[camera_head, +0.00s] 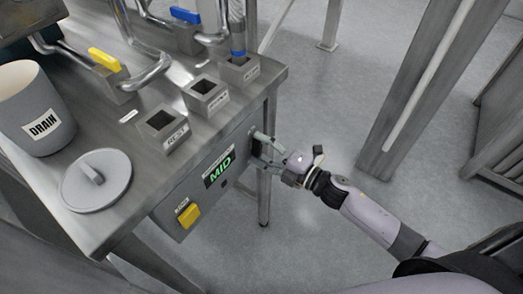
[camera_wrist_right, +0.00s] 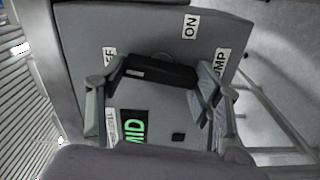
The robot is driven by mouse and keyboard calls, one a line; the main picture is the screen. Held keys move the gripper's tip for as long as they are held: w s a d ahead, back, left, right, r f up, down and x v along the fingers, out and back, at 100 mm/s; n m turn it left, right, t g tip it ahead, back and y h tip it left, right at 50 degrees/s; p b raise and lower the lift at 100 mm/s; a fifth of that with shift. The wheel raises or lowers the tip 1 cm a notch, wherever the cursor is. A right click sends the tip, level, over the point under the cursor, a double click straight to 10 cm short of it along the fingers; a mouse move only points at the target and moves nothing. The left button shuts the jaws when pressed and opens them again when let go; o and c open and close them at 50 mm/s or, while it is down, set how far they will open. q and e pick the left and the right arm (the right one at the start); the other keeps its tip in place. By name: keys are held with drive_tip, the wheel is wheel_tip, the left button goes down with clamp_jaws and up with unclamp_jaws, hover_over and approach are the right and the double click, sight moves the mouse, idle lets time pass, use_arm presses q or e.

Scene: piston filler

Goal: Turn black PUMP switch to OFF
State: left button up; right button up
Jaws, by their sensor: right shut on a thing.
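The black PUMP switch (camera_wrist_right: 158,72) is a dark bar on the grey panel of the steel bench. In the right wrist view it lies roughly crosswise, its left end near the partly hidden OFF label (camera_wrist_right: 108,58). The ON label (camera_wrist_right: 190,25) is above and to the right, and the PUMP label (camera_wrist_right: 220,62) is at the right, partly covered by a finger. My right gripper (camera_wrist_right: 160,78) is shut on the switch, one finger at each end of the bar. In the head view my right gripper (camera_head: 266,152) reaches the panel from the right. My left gripper is out of view.
Left of the switch are a green MID display (camera_head: 218,168) and a yellow switch (camera_head: 187,214). On the bench top (camera_head: 118,130) are a DRAIN container (camera_head: 30,90), a round lid (camera_head: 96,180), square holders, pipes, and yellow and blue valve handles. Floor to the right is open up to a metal post (camera_head: 420,85).

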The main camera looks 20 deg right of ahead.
drive_tip(key=shift+f+n, duration=0.15)
drive_tip(key=shift+n, duration=0.65)
drive_tip(key=o, duration=1.2)
drive_tip(key=shift+c, duration=0.2)
drive_tip(key=v, duration=1.2)
